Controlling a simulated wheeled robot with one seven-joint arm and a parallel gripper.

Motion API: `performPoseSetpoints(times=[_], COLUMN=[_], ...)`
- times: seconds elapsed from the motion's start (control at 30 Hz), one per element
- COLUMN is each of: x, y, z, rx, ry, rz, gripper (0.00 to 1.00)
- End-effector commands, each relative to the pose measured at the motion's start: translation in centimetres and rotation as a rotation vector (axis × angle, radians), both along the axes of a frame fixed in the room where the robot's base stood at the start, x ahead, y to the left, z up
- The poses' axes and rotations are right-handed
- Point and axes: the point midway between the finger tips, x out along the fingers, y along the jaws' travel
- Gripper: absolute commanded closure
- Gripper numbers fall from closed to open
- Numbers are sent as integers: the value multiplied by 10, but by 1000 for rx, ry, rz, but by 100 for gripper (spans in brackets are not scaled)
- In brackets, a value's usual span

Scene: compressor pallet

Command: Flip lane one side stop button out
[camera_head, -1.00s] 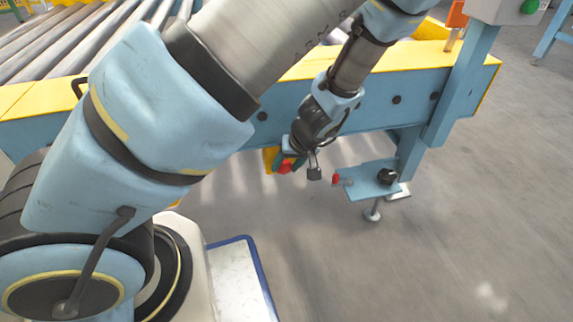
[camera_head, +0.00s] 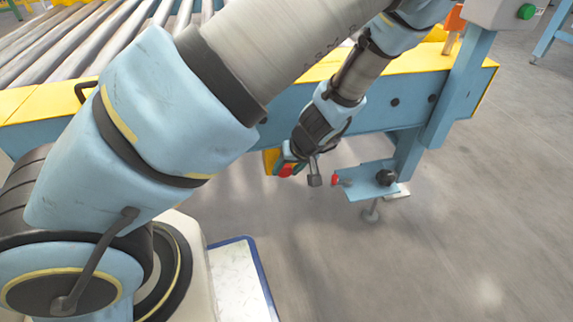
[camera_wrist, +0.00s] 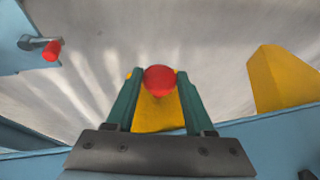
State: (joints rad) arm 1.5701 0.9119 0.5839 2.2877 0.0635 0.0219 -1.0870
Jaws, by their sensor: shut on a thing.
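The red round stop button (camera_wrist: 159,79) is between the two green fingers of my gripper (camera_wrist: 160,85) in the wrist view. A yellow piece (camera_wrist: 157,112) shows just below the button, also between the fingers. In the head view my gripper (camera_head: 288,167) is low at the side of the blue conveyor frame (camera_head: 280,115), with the red button (camera_head: 286,170) at its tips. My gripper is shut on the button. The fingers and wrist partly hide the yellow piece (camera_head: 269,160), so how far the button stands out cannot be told.
A yellow block (camera_wrist: 282,80) stands right of the fingers in the wrist view. The floor beyond is clear.

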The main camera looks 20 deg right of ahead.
Motion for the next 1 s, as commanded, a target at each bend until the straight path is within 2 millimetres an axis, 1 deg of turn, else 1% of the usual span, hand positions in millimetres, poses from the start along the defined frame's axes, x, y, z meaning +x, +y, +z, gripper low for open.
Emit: performPoseSetpoints(times=[0.03,0.13,0.17,0.4,0.63,0.73,0.87,1.0], x=[-4,-5,-5,-4,-3,-4,-10,-22], y=[1,1,1,1,1,0,-3,-8], z=[-1,-1,-1,0,0,4,21,47], rx=[4,6,6,4,4,3,1,1], ry=[7,8,8,6,5,4,4,5], rz=[-1,-2,-2,-2,-1,-2,-3,-5], gripper=[100,100,44,18,17,17,17,17])
